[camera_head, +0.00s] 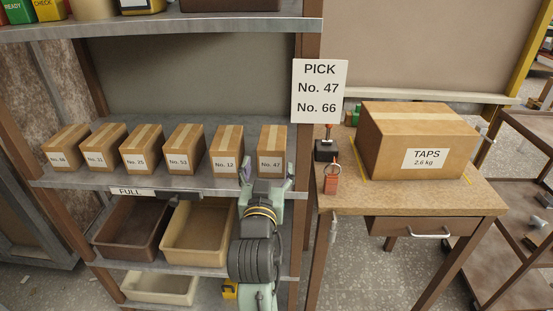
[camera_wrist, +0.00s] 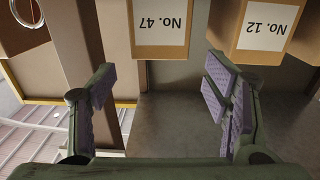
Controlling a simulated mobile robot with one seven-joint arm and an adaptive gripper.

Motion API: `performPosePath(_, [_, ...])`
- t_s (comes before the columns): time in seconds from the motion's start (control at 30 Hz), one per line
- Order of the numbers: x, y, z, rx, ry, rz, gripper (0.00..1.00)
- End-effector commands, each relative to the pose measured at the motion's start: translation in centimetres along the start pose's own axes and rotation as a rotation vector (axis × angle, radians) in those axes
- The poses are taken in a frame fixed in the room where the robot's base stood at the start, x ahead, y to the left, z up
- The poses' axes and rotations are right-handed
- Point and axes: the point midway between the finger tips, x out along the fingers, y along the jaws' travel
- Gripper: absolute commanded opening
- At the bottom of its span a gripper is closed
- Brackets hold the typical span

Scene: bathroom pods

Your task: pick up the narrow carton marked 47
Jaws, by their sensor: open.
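The narrow brown carton marked No. 47 (camera_head: 271,143) stands upright at the right end of a row on the middle metal shelf. It also shows at the top of the wrist view (camera_wrist: 160,47), its label upside down. My gripper (camera_head: 267,177) is open and empty at the front of this carton, with one finger to each side in the picture. In the wrist view my gripper (camera_wrist: 162,88) has its two padded fingers apart and the carton beyond them, not between the pads. Carton No. 12 (camera_head: 227,145) stands just to its left.
Several similar cartons, No. 46 or 66 (camera_head: 65,145) among them, continue leftward. A shelf post (camera_head: 302,130) is close on the right. Bins (camera_head: 198,234) sit below. A sign (camera_head: 319,91) reads PICK No. 47, No. 66. A TAPS box (camera_head: 418,137) stands on the bench.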

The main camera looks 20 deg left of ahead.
Motion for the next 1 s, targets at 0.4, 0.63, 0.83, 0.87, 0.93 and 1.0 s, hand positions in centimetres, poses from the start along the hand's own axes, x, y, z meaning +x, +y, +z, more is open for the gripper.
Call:
performPosePath(0.4, [3.5, 0.0, -0.3, -0.002, 0.002, -0.005, 0.70])
performPosePath(0.63, [5.9, 0.0, -0.5, -0.001, 0.001, -0.004, 0.70])
performPosePath(0.83, [8.6, -0.1, -0.4, -0.001, 0.002, -0.005, 0.70])
performPosePath(0.87, [8.8, -0.1, -0.3, -0.001, 0.001, -0.005, 0.70])
performPosePath(0.93, [9.1, -0.1, -0.3, -0.001, 0.002, -0.006, 0.70])
performPosePath(1.0, [9.2, -0.1, -0.2, -0.001, 0.003, -0.006, 0.70])
